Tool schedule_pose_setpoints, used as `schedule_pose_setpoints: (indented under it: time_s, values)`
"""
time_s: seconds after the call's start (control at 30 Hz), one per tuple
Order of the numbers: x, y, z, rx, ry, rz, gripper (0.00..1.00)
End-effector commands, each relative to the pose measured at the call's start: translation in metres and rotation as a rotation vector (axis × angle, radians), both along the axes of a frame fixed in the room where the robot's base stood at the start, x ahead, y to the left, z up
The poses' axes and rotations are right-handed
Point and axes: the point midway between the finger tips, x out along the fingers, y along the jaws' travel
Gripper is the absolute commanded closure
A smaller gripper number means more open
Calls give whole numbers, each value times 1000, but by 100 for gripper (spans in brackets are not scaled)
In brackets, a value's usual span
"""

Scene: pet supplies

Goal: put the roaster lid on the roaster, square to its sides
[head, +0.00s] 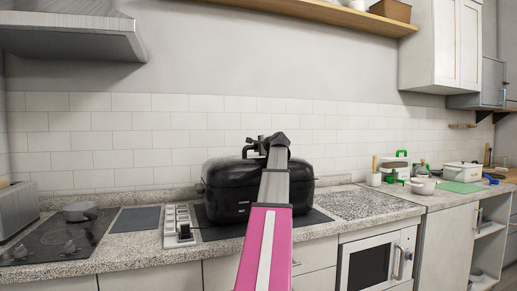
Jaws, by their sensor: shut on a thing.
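The black roaster (222,204) stands on a dark mat on the counter, in the middle of the head view. Its black lid (222,172) is at the top of it, with a dark handle rising from it. My gripper (262,150) is at the lid's handle, above the roaster, and is shut on it. My arm hides the middle and part of the right side of the roaster and lid. Lid and roaster look like one dark mass, so I cannot tell whether the lid touches the rim or is square to its sides.
A dark cooktop (58,242) with a small grey pot (80,211) and a toaster (18,209) are at the left. A white panel with knobs (177,222) stands left of the roaster. A speckled board (358,204) lies to the right, then several dishes. The tiled wall (130,140) is behind.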

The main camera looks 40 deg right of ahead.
Motion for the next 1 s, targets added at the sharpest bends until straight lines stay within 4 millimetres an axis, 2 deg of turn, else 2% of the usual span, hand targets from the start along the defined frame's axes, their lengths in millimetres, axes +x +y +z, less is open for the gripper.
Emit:
schedule_pose_setpoints:
  time_s: [0.9,0.93,1.0]
  values:
    - [0,0,-1,0,-4,-1,100]
    - [0,0,-1,0,-4,-1,64]
    - [0,0,-1,0,-3,-1,44]
